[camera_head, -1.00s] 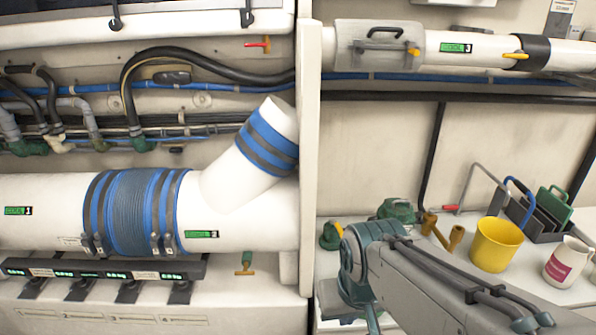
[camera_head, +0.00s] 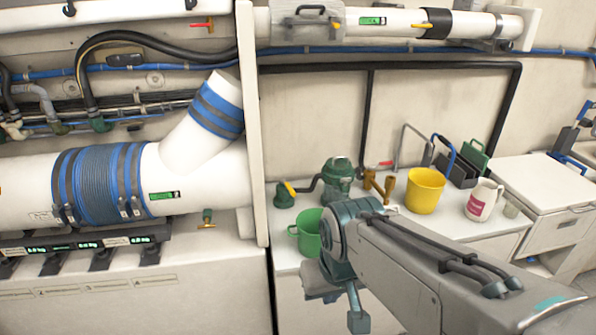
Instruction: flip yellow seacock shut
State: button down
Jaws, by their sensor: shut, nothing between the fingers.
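A green valve body with a yellow lever (camera_head: 286,190) stands on the white counter, left of the green strainer-like housing (camera_head: 339,178). It looks like the yellow seacock, and the lever appears tilted. Another small green valve with a yellow-orange handle (camera_head: 207,225) hangs under the big white pipe at left. My gripper (camera_head: 357,321) hangs low at the end of my arm, in front of the counter's front face. It is below and right of the yellow lever, apart from it, and holds nothing. Its fingertips are small and hard to make out.
A green bucket (camera_head: 307,238) stands on the counter just left of my arm. A yellow bucket (camera_head: 425,190), brass fittings (camera_head: 379,186) and a white jug (camera_head: 483,199) stand to the right. A white post (camera_head: 252,130) rises left of the valve.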

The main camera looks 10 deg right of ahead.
aim_at(287, 184)
jog(key=z, duration=0.35)
jog(key=i, duration=1.2)
jog(key=u, duration=0.25)
